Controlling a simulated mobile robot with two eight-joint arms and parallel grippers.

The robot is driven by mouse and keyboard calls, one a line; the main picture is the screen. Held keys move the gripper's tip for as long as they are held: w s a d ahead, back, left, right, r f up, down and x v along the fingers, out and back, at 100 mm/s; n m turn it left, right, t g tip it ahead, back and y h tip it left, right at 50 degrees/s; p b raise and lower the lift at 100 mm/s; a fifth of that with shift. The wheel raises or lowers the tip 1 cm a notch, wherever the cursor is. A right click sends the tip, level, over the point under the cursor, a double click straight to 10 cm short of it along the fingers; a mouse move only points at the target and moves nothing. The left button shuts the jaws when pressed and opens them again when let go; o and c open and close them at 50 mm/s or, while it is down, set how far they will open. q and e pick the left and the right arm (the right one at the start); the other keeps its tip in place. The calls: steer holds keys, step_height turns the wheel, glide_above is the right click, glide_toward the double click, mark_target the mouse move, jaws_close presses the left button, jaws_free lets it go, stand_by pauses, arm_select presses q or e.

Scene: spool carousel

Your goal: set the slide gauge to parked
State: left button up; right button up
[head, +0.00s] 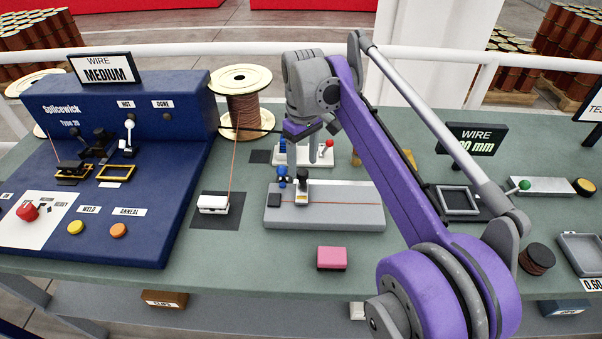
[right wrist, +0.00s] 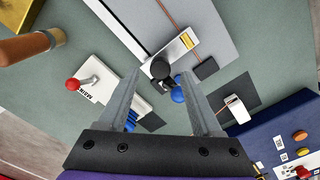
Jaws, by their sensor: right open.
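What I take to be the slide gauge is a long grey block (head: 345,218) with a wire along its top. It carries a pale slider (head: 302,195) with a yellow window, a black knob and a blue ball. In the right wrist view the slider (right wrist: 180,48) and black knob (right wrist: 160,68) show ahead, with the blue ball (right wrist: 178,95) beside the knob. My right gripper (head: 312,148) is above and behind the block; in the wrist view its open fingers (right wrist: 158,76) lie either side of the knob. I cannot tell whether they touch it. My left gripper is not in view.
Behind the block stands a white base with a red-knobbed lever (head: 327,145). A white clamp (head: 213,204) and the blue machine (head: 130,230) are left. A pink block (head: 331,258) lies in front. A wire spool (head: 243,100) stands behind. Bench space in front is mostly clear.

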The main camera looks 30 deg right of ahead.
mark_target(303, 171)
steer(key=shift+f, duration=2.05)
jaws_close()
